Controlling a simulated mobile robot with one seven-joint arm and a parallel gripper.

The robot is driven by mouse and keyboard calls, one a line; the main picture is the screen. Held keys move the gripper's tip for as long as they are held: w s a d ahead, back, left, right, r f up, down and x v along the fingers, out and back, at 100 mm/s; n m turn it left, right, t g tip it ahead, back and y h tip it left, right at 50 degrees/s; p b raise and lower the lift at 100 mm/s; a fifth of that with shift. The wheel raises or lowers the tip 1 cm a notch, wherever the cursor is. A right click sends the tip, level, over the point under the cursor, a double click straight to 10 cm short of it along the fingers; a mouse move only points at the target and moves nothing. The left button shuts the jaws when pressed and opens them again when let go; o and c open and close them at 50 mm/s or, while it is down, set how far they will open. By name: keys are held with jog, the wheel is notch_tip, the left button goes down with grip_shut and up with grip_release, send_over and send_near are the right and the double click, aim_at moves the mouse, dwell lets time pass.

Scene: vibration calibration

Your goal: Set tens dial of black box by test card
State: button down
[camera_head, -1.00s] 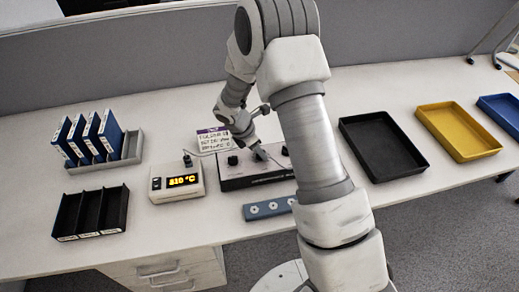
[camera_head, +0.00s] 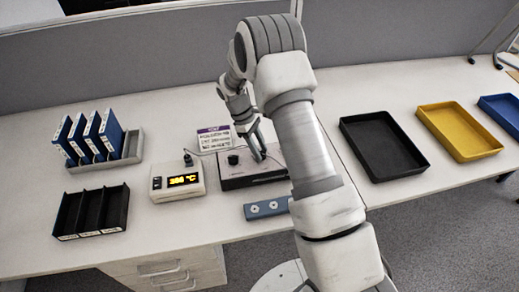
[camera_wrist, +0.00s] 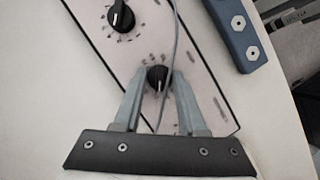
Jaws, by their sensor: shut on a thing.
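The black box (camera_head: 235,183) lies on the table in the head view, with its light top panel (camera_wrist: 205,100) in the wrist view. My gripper (camera_head: 262,157) is over its right part. In the wrist view my gripper's fingers (camera_wrist: 158,78) are shut on a black dial (camera_wrist: 157,77) with a pale pointer line, one finger on each side. A second black dial (camera_wrist: 121,19) is free on the same panel; a free dial also shows at the box's left in the head view (camera_head: 233,159). The test card (camera_head: 214,139), purple-topped, stands behind the box; its writing is too small to read surely.
A blue bar with sockets (camera_head: 266,209) lies in front, also in the wrist view (camera_wrist: 236,30). A cable crosses the panel. Black (camera_head: 383,173) and yellow (camera_head: 490,155) trays lie right.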

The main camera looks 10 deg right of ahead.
jog(key=m+g+y, duration=0.1)
jog(key=m, duration=0.2)
jog(key=shift+d+m, duration=0.1)
jog(key=shift+m, duration=0.2)
jog(key=shift+w+m+y+b, duration=0.1)
jog(key=shift+m+y+b, duration=0.4)
jog(key=shift+m, duration=1.3)
jog(key=shift+g, duration=0.3)
jog(key=shift+c, duration=2.3)
grip_release()
jog(key=p+v, duration=0.2)
jog(key=v, duration=1.5)
jog(key=shift+d+r, duration=0.25)
jog(key=shift+d, duration=0.1)
